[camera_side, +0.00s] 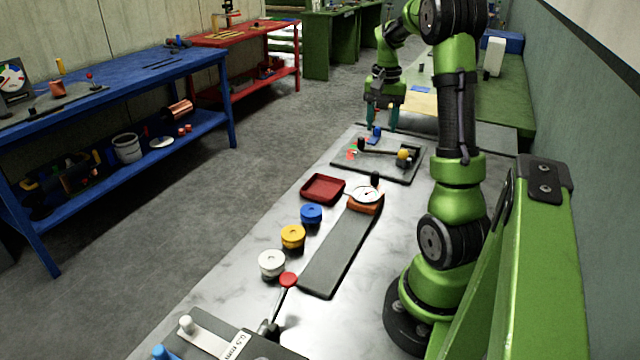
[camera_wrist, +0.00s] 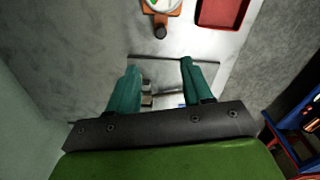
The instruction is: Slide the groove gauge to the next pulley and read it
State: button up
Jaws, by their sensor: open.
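The groove gauge, a white round dial (camera_side: 366,193) on an orange base (camera_side: 361,206), stands at the far end of a dark flat track (camera_side: 340,252). A black knob (camera_side: 375,179) stands behind the dial. The pulleys stand in a row left of the track: blue (camera_side: 311,213), yellow (camera_side: 293,236) and white (camera_side: 271,262). The gauge is nearest the blue one; its reading is too small to make out. In the wrist view, the gauge's orange base (camera_wrist: 172,10) is cut by the top edge. My gripper (camera_side: 382,117) is open and empty, beyond the gauge; its teal fingers (camera_wrist: 160,66) show apart.
A red tray (camera_side: 323,189) sits left of the gauge. A dark board (camera_side: 348,164) with small parts and a yellow ball (camera_side: 404,155) lies beyond it, near my gripper. A red-knobbed lever (camera_side: 288,280) rises at the near end. Bare metal bench lies around the track.

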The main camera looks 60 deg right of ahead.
aim_at(375, 172)
notch_tip(375, 172, down, 16)
jog(key=shift+w+a, duration=0.1)
jog(key=shift+a, duration=0.05)
dwell(0.5)
grip_shut()
